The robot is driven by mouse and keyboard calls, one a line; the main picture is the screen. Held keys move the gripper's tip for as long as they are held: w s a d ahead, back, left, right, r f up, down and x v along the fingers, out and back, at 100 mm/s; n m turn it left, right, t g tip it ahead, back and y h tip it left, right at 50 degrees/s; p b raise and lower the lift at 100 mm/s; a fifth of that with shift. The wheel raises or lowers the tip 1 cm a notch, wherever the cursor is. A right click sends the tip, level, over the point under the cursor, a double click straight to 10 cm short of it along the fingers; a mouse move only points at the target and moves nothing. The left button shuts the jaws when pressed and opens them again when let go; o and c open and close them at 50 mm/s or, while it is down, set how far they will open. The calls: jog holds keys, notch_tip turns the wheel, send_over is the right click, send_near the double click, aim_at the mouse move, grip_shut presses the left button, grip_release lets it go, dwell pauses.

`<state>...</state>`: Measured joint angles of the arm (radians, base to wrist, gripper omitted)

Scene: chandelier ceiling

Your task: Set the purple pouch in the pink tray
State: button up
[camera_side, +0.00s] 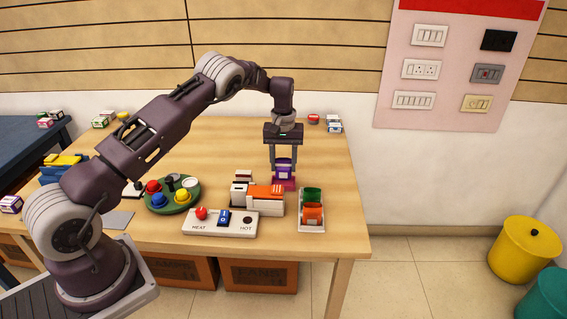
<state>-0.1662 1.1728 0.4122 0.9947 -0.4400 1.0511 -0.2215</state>
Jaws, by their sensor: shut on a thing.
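My gripper (284,166) points straight down over the back right part of the wooden table. Its fingers are shut on the purple pouch (284,173), which is upright and has a pale label. The pink tray (289,186) is directly below the pouch, and only part of its rim and wall shows. The lower edge of the pouch meets the tray in this view. I cannot tell whether it touches the tray floor or hangs just above it.
A white tray (313,228) with green and orange pouches stands in front, to the right. White and orange boxes (265,197) stand just left of it. A switch panel (220,227) and a green round tray (172,208) are further left.

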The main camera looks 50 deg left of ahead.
jog(key=shift+f, duration=0.25)
dwell(0.7)
jog(key=shift+f, duration=0.35)
jog(key=shift+f, duration=0.5)
dwell(0.7)
jog(key=o, duration=1.9)
jog(key=shift+r, duration=3.75)
